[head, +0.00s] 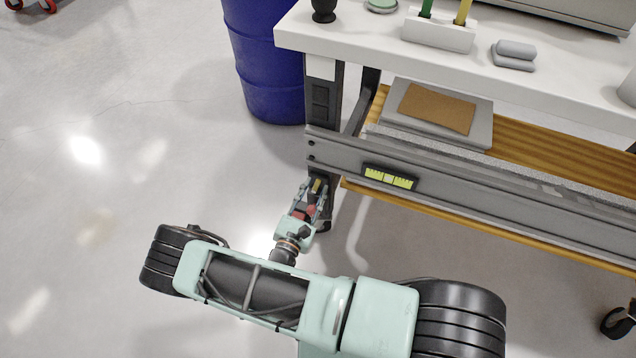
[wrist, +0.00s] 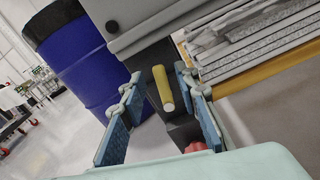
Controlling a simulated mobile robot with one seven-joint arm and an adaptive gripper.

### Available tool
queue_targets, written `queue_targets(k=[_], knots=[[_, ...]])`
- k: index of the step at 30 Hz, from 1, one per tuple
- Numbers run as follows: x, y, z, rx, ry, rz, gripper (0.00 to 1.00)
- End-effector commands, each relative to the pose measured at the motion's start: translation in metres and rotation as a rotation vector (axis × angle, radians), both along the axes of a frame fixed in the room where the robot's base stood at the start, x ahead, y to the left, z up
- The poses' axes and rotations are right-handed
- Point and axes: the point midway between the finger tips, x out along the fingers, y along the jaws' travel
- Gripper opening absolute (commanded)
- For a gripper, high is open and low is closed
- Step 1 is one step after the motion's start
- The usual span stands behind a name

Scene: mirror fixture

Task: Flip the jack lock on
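A yellow lever, likely the jack lock (wrist: 163,88), sticks out from the dark lower end of the workbench leg (wrist: 160,62). It shows small in the head view (head: 317,186), below the grey side beam. My gripper (head: 314,192) is at the foot of that leg. In the wrist view my gripper (wrist: 160,92) is open, with one blue-padded finger on each side of the lever. The lever lies between the fingers, nearer the right one. I see no clear contact. A red part (wrist: 195,147) shows lower down, partly hidden by my gripper.
The workbench (head: 400,58) has a grey beam (head: 450,193) just above my gripper and a wooden lower shelf (head: 545,147). A blue barrel (head: 265,70) stands behind the leg. A caster (head: 618,322) is at far right. The floor (head: 120,190) on the left is clear.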

Motion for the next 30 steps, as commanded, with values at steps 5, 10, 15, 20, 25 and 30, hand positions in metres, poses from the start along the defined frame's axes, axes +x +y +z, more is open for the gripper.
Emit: queue_targets(k=[5, 10, 15, 20, 25, 30], knots=[[0.023, -0.008, -0.001, 0.001, 0.0, -0.001, 0.29], [0.031, -0.011, 0.0, 0.001, 0.0, -0.001, 0.29], [0.031, -0.012, 0.0, 0.001, 0.001, -0.001, 0.29], [0.031, -0.011, 0.0, 0.001, 0.001, -0.001, 0.2], [0.031, -0.011, 0.0, 0.001, 0.0, -0.001, 0.01], [0.031, -0.012, 0.0, 0.0, 0.0, -0.001, 0.0]])
